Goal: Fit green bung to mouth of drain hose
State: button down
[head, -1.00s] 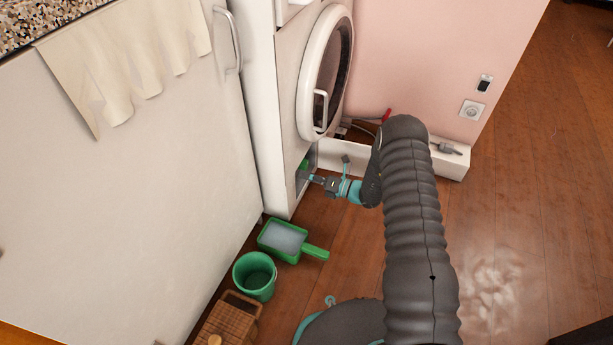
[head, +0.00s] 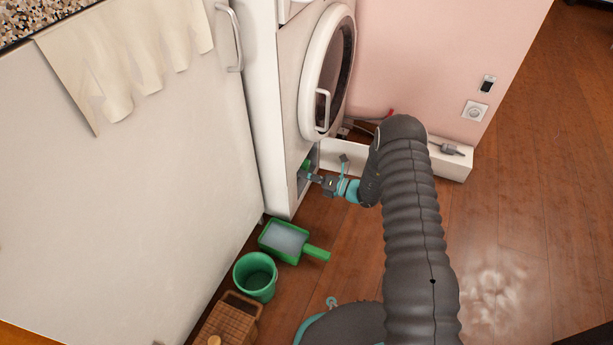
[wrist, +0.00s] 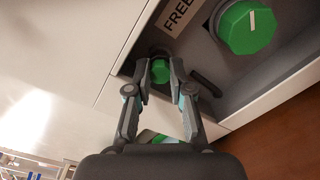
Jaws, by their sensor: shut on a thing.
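My gripper (wrist: 160,72) is shut on the green bung (wrist: 160,71), which sits between its fingertips in the wrist view. In the head view my gripper (head: 311,177) reaches into the open recess low on the front of the white washing machine (head: 288,75). The bung is at the recess's dark inner edge. A dark, hose-like piece (wrist: 208,84) lies just right of the fingers and may be the drain hose. Its mouth cannot be made out, and I cannot tell whether the bung touches it.
A larger green round cap (wrist: 246,27) is in the recess beside a label (wrist: 180,15). On the floor stand a green scoop-like tray (head: 284,240), a green bucket (head: 255,276) and a wicker basket (head: 228,318). A white plinth (head: 448,164) runs along the pink wall.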

jog(key=shift+a, duration=0.15)
jog(key=c, duration=1)
grip_release()
jog(key=shift+o, duration=0.2)
